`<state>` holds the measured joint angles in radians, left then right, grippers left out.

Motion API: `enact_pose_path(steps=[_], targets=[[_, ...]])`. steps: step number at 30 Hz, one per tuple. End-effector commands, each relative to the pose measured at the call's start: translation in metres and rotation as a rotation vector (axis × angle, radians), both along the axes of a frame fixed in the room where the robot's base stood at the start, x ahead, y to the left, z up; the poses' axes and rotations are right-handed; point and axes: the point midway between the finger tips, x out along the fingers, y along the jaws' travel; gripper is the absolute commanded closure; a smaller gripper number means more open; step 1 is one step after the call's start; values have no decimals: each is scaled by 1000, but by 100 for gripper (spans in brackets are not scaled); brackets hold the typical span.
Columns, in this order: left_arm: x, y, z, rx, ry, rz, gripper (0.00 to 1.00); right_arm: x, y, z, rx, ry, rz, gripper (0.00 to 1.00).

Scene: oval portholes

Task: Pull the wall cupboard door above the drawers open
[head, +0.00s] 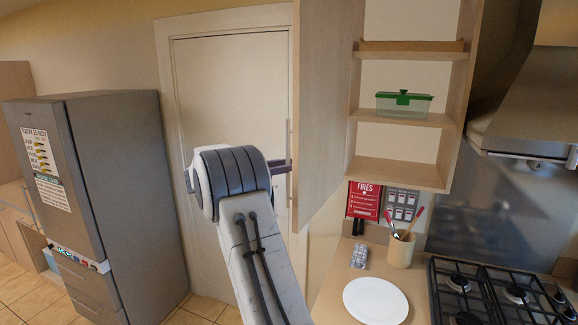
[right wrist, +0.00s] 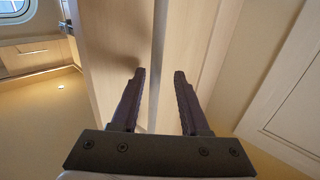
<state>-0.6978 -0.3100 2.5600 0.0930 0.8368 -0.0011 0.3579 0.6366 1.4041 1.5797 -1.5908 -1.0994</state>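The wall cupboard door (head: 325,110) stands swung open in the head view, and the cupboard's shelves (head: 405,118) show to its right. A thin upright handle (head: 289,140) is on the door's left side. My right gripper (head: 283,167) is at this handle, mostly hidden behind its own wrist. In the right wrist view its two dark fingers (right wrist: 157,100) are apart, with a pale upright bar (right wrist: 159,50), seemingly the handle, between them and no clear contact. The door panel (right wrist: 105,50) fills the space beyond. My left gripper is not in view.
A green-lidded clear box (head: 404,103) sits on a cupboard shelf. Below are a white plate (head: 375,301), a utensil pot (head: 401,250) and a gas hob (head: 495,295). A range hood (head: 530,110) is at right. A grey fridge (head: 110,190) stands left, with clear floor beside it.

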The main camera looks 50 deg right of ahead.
Motion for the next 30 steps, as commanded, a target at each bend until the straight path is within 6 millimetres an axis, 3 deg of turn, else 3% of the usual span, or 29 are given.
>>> enact_pose_path(steps=[8, 21, 30], targets=[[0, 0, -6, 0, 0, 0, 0, 3, 6, -3, 0, 0, 0, 55], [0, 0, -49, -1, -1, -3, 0, 33, 80, -5, 1, -1, 4, 55], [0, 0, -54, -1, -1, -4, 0, 40, 99, 0, 0, 0, 0, 55]])
